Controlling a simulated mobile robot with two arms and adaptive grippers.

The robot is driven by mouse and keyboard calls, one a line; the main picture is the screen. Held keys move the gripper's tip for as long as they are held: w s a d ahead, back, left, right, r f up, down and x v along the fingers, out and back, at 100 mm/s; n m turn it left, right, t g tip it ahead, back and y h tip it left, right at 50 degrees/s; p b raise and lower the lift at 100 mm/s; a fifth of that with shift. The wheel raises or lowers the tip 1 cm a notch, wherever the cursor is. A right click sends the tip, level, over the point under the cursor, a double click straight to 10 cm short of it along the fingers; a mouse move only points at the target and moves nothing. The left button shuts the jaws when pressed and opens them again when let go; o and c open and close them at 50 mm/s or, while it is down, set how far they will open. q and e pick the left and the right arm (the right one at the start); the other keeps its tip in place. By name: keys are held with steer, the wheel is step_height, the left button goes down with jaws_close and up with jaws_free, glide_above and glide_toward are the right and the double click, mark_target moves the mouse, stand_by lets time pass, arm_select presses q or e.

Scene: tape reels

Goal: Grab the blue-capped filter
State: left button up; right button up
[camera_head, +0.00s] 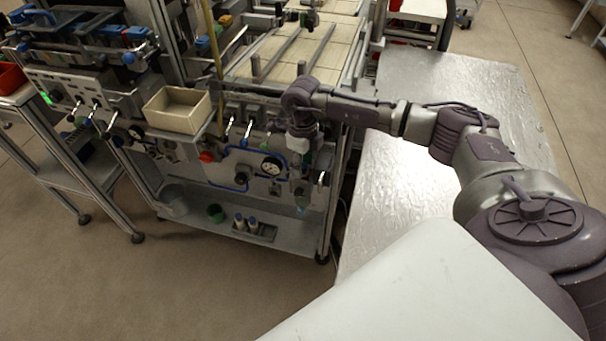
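Two small pale cylinders with what look like bluish tops, (240,221) and (252,224), stand upright side by side in a dark tray on the cart's lower shelf. A clear, bluish-tipped part (301,198) hangs at the cart's front right, below my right wrist; I cannot tell if it is the blue-capped filter. My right arm reaches in from the right, and its wrist bends down in front of the cart's panel. My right gripper (298,172) points down there, small and dark against the fittings. Its fingers and any grip are unclear. My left gripper is out of view.
The panel has gauges (271,166), levers and blue tubing close around my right gripper. A beige bin (177,109) sits on the cart at left. A green cup (215,212) stands on the lower shelf. A shiny metal table (400,190) lies under my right arm.

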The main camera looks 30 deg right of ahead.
jaws_close()
steer(key=shift+r, duration=0.1)
